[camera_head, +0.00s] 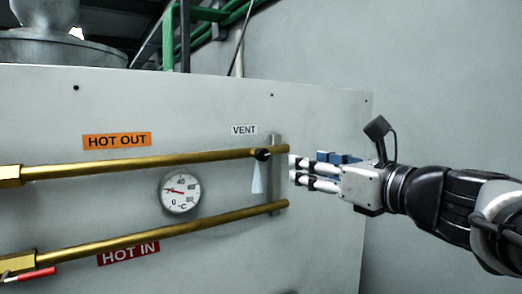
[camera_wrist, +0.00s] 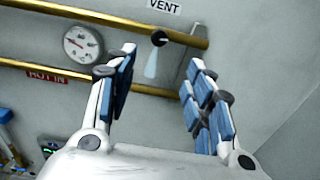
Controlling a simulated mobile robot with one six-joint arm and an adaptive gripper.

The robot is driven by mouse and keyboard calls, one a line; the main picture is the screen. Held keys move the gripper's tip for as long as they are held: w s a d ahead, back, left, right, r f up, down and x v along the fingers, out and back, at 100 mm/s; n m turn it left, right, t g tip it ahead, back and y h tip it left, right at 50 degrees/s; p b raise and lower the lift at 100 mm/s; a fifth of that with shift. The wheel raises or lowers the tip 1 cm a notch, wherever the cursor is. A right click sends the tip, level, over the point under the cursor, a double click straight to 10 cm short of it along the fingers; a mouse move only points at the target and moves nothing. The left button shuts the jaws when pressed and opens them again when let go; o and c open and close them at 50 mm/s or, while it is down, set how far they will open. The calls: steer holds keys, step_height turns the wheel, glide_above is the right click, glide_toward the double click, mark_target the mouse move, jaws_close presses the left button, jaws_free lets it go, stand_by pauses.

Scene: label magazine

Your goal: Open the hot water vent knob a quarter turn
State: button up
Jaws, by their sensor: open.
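The vent knob (camera_head: 262,154) is small and black, on the upper brass pipe (camera_head: 150,160) near its right end, under the VENT label (camera_head: 244,130). A pale, narrow wedge (camera_head: 258,178) extends down from the knob; I cannot tell what it is. In the wrist view the knob (camera_wrist: 158,38) lies beyond the fingertips, between them from side to side, with the wedge (camera_wrist: 151,65) below it. My gripper (camera_head: 292,169) is open and empty, to the right of the knob and apart from it. Its blue-padded fingers spread wide in the wrist view (camera_wrist: 161,70).
A lower brass pipe (camera_head: 150,238) runs below, beside the HOT IN label (camera_head: 128,252). A grey vertical bracket (camera_head: 276,185) stands at the pipes' right ends. A round gauge (camera_head: 180,191) sits between the pipes. A red handle (camera_head: 33,275) is at lower left. The panel right of the bracket is bare.

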mark_target(264, 155)
steer(key=p+x, duration=0.2)
steer(key=x, duration=1.5)
steer(key=shift+a, duration=0.15)
steer(key=c, duration=1.1)
